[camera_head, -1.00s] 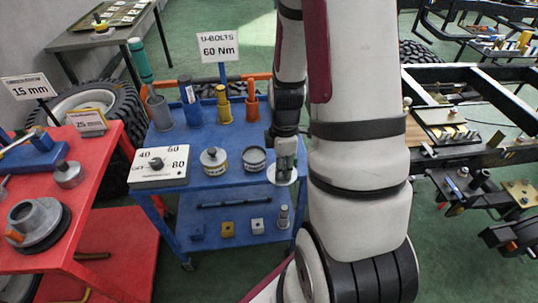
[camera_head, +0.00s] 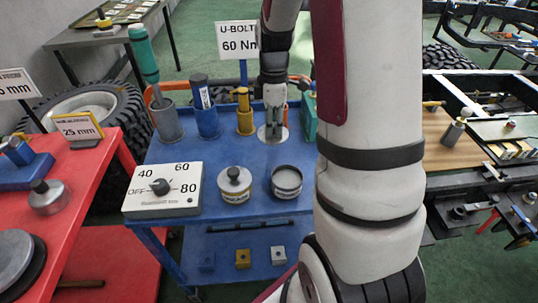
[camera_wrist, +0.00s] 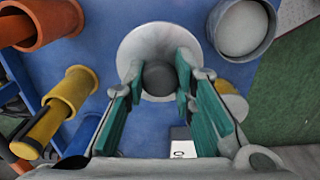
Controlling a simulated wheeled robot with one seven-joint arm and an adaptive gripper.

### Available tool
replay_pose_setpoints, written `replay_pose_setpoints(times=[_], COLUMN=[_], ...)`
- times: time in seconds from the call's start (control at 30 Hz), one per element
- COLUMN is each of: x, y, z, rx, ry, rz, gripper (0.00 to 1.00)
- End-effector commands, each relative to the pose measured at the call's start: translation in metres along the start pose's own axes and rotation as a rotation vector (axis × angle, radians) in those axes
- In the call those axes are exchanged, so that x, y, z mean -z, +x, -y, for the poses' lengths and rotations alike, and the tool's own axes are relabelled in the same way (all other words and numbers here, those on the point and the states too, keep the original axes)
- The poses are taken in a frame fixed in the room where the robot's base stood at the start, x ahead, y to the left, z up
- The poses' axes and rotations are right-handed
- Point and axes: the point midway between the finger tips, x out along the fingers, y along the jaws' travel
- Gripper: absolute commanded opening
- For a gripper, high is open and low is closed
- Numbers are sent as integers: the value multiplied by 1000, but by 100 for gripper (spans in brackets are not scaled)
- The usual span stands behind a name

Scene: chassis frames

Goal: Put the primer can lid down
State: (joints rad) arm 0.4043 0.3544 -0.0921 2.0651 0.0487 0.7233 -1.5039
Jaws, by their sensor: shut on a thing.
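The lid is a pale grey disc (camera_head: 262,134) with a dark round knob (camera_wrist: 160,78). My gripper (camera_head: 274,128) is shut on the knob, with a teal-padded finger on each side, as the wrist view shows (camera_wrist: 159,72). The lid is over the rear of the blue cart top (camera_head: 205,150), behind an open grey can (camera_head: 287,184). The lid looks about level; I cannot tell whether it touches the surface. The open can also shows at the upper right of the wrist view (camera_wrist: 243,27). The can labels are too small to read.
A lidded can (camera_head: 234,187) and a white dial box (camera_head: 163,190) stand along the front. A yellow cup (camera_head: 245,123), a blue cup (camera_head: 207,122) and a grey cup (camera_head: 167,122) stand at the back left. Bare blue top lies between the cups and cans.

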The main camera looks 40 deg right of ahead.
Motion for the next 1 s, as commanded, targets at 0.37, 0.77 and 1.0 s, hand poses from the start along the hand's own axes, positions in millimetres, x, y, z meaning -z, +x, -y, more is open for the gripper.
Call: replay_pose_setpoints(times=[0.37, 0.77, 1.0], x=[0, 0, 0], y=[53, 91, 92], z=[0, 1, 1], rx=[2, 1, 1], ry=[0, 0, 0], rz=[0, 0, 0], gripper=[0, 0, 0])
